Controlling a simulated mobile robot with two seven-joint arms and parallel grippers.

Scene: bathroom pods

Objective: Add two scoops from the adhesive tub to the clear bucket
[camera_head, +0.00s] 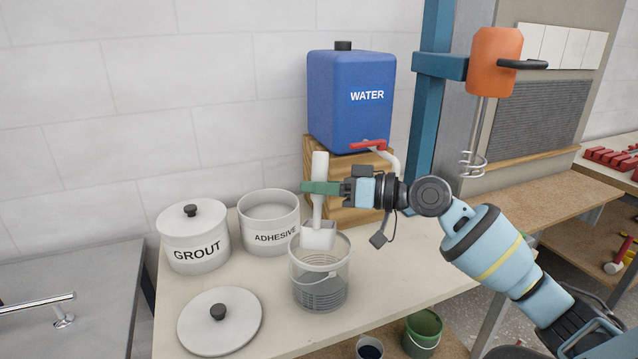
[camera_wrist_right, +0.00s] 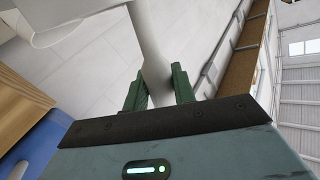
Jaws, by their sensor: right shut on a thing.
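The adhesive tub (camera_head: 269,222) stands open on the table, a white tub with black lettering. The clear bucket (camera_head: 320,274) stands to its right and nearer, with grey contents low inside. My right gripper (camera_head: 320,187) is shut on the handle of a white scoop (camera_head: 317,236). The scoop hangs upright, with its head at the bucket's mouth. I cannot tell what the scoop holds. The right wrist view shows the green fingers (camera_wrist_right: 160,88) on the scoop's handle (camera_wrist_right: 148,40). My left gripper is not in view.
A lidded grout tub (camera_head: 192,240) stands at the left, and a loose lid (camera_head: 219,322) lies in front of it. A blue water container (camera_head: 347,98) with a red tap sits on a wooden block behind the bucket. An orange mixer (camera_head: 494,62) hangs at the right.

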